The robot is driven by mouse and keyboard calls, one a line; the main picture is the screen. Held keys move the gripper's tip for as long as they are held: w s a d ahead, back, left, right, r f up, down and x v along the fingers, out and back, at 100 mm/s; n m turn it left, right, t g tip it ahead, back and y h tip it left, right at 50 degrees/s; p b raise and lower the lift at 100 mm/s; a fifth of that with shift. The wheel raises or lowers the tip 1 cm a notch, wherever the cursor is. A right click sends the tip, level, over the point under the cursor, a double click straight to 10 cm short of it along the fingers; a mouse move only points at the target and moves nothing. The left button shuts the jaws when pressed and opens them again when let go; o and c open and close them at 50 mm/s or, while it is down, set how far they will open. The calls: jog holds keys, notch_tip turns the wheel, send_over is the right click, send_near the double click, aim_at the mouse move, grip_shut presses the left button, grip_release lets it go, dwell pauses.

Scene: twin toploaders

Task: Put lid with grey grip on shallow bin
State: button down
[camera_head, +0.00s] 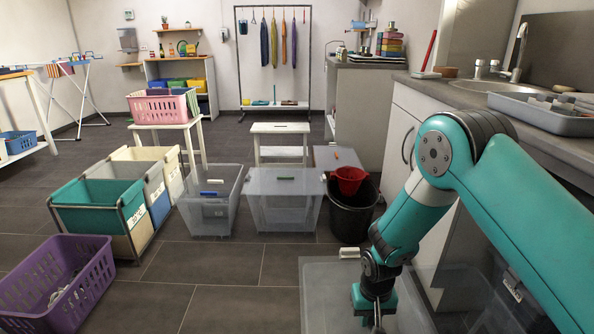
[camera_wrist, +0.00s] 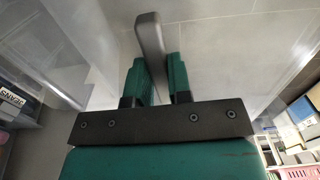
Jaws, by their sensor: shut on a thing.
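In the wrist view, my gripper (camera_wrist: 160,78) is shut on an upright grey grip (camera_wrist: 150,42), with a teal finger on each side. A pale translucent sheet, seemingly the lid, spreads around it, but its outline is hard to tell. In the head view, my gripper (camera_head: 377,322) points down at the bottom edge, over a translucent panel or bin (camera_head: 325,290); I cannot tell which. Clear bins stand further off: one with a blue piece (camera_head: 225,215) and one with a green piece on top (camera_head: 265,208). I cannot tell which bin is the shallow one.
A black bucket (camera_head: 347,222) holding a red one (camera_head: 350,175) stands beyond my arm. A laundry sorter (camera_head: 128,243) and purple basket (camera_head: 82,292) stand left. The sink counter (camera_head: 450,92) bounds the right. Bare floor (camera_head: 230,265) lies left of my gripper.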

aim_at(396, 324)
jog(key=d+b, duration=0.1)
jog(key=d, duration=0.1)
jog(key=d+r+b, duration=0.1)
jog(key=d+b, duration=0.2)
jog(key=d, duration=0.1)
jog(key=shift+s+d+r, duration=0.2)
jog(key=shift+s+d, duration=0.1)
jog(key=shift+d, duration=0.05)
jog(key=s+d+b, duration=0.1)
jog(key=b, duration=0.1)
jog(key=s+d+r+b, duration=0.1)
jog(key=d+b, duration=0.1)
jog(key=s+d+r+b, duration=0.1)
jog(key=s+d+b, duration=0.1)
jog(key=b, duration=0.1)
jog(key=shift+d, duration=0.1)
jog(key=shift+s+r+p, duration=0.1)
jog(key=shift+r+p, duration=0.7)
jog(key=shift+p, duration=0.1)
notch_tip(396, 324, up, 28)
jog(key=s+p, duration=0.2)
jog(key=p, duration=3.5)
jog(key=shift+f, duration=0.2)
jog(key=shift+d, duration=0.4)
jog(key=shift+r, duration=0.1)
